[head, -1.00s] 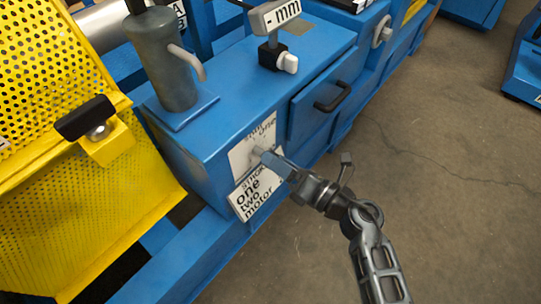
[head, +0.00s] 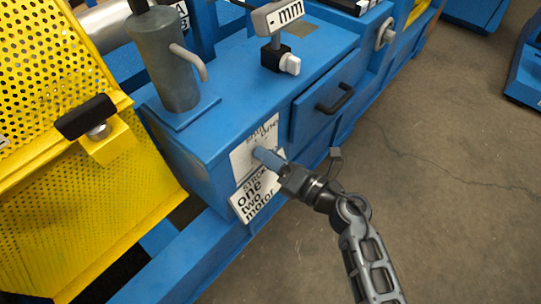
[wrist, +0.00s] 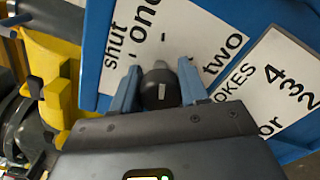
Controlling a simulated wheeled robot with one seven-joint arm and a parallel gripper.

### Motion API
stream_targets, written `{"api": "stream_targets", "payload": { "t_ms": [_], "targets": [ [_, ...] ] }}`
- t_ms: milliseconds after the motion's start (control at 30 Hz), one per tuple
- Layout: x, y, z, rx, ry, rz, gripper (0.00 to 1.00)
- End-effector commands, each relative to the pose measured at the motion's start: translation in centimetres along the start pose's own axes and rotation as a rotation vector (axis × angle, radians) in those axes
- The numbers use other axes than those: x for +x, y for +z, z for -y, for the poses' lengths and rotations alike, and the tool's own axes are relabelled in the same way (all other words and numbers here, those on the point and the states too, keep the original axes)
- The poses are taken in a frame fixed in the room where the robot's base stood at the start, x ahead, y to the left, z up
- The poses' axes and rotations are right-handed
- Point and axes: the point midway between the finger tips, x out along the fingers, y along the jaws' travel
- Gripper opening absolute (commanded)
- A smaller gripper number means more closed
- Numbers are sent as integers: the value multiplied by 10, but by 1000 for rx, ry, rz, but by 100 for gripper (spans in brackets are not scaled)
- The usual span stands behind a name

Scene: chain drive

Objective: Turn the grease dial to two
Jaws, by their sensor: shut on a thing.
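The grease dial is a dark round knob (wrist: 160,76) with a short white line, seen in the wrist view. It sits on a white plate (wrist: 180,28) marked shut, one and two. My gripper (wrist: 158,88) is shut on the knob, with one blue finger on each side. In the head view my gripper (head: 266,157) reaches the plate (head: 262,136) on the blue box's end face, and its fingers hide most of the knob. Which word the knob points at, I cannot tell.
A second white card with strokes text (head: 257,190) is just below the dial plate. A grey pump cylinder (head: 165,60) stands on the blue box, and a drawer with a black handle (head: 336,98) is to the right. A yellow perforated guard (head: 60,90) is at left. Open floor (head: 440,190) lies right.

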Motion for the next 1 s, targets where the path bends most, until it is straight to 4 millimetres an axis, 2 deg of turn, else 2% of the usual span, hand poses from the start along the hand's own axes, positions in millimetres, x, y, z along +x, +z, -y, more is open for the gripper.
{"api": "stream_targets", "payload": {
  "t_ms": [33,133,567,767,1000],
  "targets": [
    [0,1,0,0,-1,1,23],
    [0,1,0,0,-1,2,13],
    [0,2,0,47,-2,3,12],
    [0,4,-2,141,-3,4,12],
    [-1,6,-2,348,-5,5,12]
  ]
}}
